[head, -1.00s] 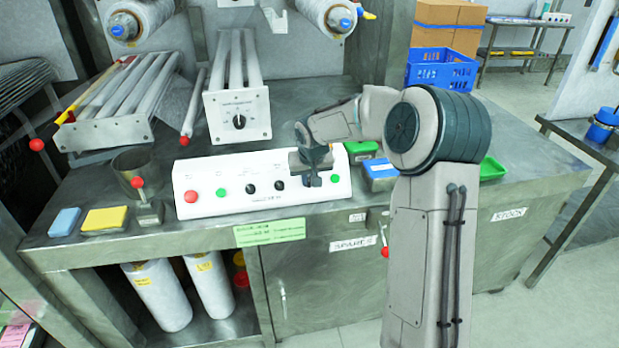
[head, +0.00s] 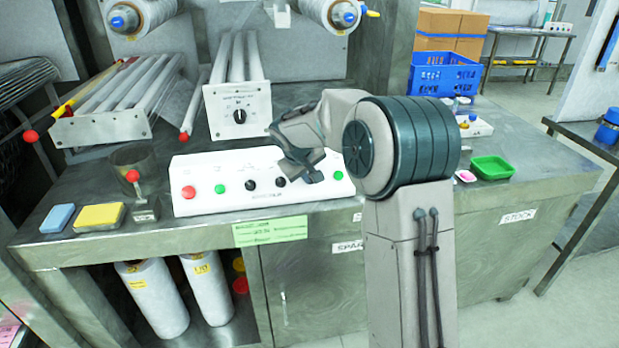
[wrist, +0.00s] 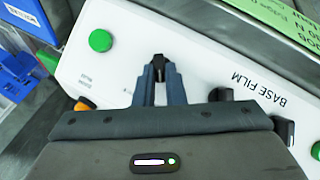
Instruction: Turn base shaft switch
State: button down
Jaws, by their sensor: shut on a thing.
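The white control box (head: 240,200) stands along the front of the steel bench, with red and green buttons and black knobs on its face. My gripper (head: 312,178) is at the right part of this face and hides the knob there. In the wrist view my gripper (wrist: 159,88) has its two fingers closed around a black switch knob (wrist: 158,66). The words BASE FILM are printed on the box, to the right in the wrist view. The small print by the gripped knob is too blurred to read, and its angle is hard to tell.
Other black knobs (head: 280,182) and a green button (head: 339,175) lie close to my gripper. A grey roller unit with a dial (head: 239,115) stands behind the box. A green tray (head: 491,167) sits to the right. A blue crate (head: 445,74) is farther back.

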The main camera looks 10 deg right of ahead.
dwell(0.4)
jog(key=c, duration=1.5)
grip_release()
jog(key=shift+r, duration=0.1)
jog(key=v, duration=1.3)
jog(key=shift+s+a+r, duration=0.15)
jog(key=shift+s+r, duration=0.05)
jog(key=shift+s, duration=0.05)
jog(key=s+d+f+m+g+y+p, duration=0.1)
jog(key=s+d+f+m+p, duration=0.1)
jog(key=s, duration=1.3)
jog(key=s+d+f+m+g+y+p, duration=0.1)
jog(key=s+d+f+m+y+p, duration=0.1)
jog(key=s, duration=1.3)
jog(key=shift+s+d+m+p, duration=0.3)
jog(key=shift+s+d+p, duration=0.05)
jog(key=shift+p, duration=0.55)
